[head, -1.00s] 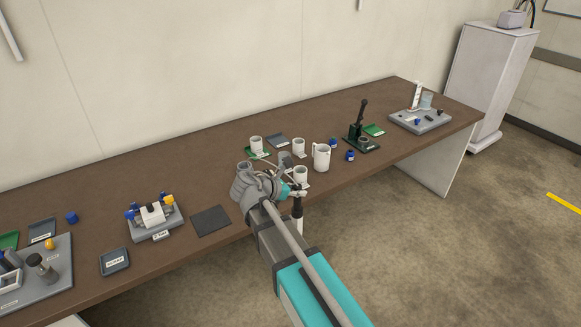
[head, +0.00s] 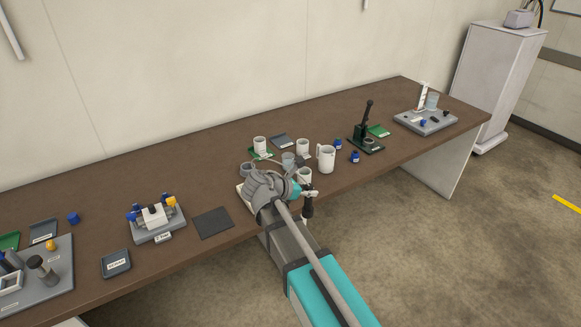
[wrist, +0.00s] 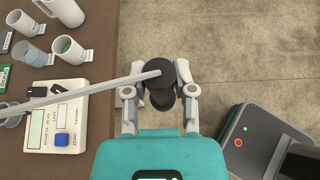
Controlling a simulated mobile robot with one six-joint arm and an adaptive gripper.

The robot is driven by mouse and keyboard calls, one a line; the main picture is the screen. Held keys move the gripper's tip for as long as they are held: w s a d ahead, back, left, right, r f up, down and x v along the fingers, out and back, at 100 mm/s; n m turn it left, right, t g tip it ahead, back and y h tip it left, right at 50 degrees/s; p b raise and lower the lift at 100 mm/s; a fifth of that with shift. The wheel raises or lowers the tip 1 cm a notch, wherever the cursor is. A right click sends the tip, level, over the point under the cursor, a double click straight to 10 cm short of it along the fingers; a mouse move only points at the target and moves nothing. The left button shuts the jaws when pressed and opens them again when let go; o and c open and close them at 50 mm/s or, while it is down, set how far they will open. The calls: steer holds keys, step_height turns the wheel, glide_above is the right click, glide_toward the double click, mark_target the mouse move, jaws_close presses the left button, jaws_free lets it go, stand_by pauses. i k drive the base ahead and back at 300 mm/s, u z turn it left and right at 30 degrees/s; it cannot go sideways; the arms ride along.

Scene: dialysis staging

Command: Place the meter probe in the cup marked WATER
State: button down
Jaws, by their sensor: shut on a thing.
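My gripper (wrist: 160,92) is shut on the meter probe (wrist: 161,74), a dark cylinder with a pale cable. In the head view the probe (head: 308,205) hangs roughly upright with a pale lower end, just off the table's front edge. The cable runs left to the white meter (wrist: 57,122) on the table. White cups stand beyond my gripper: a near one (head: 305,175), a middle one (head: 303,146) and a far left one (head: 260,144). A greyish cup (head: 288,159) stands among them. Their tags are too small to read, so I cannot tell which is WATER.
A white jug (head: 326,159) stands right of the near cup. Small blue-capped items (head: 355,157) and a dark green press (head: 366,140) are farther right. A dark mat (head: 213,223) lies left of my arm. Brown table (head: 225,150) is clear behind the mat.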

mark_target(288, 167)
steer(key=z, duration=0.05)
steer(key=i, duration=0.95)
steer(key=u, duration=0.05)
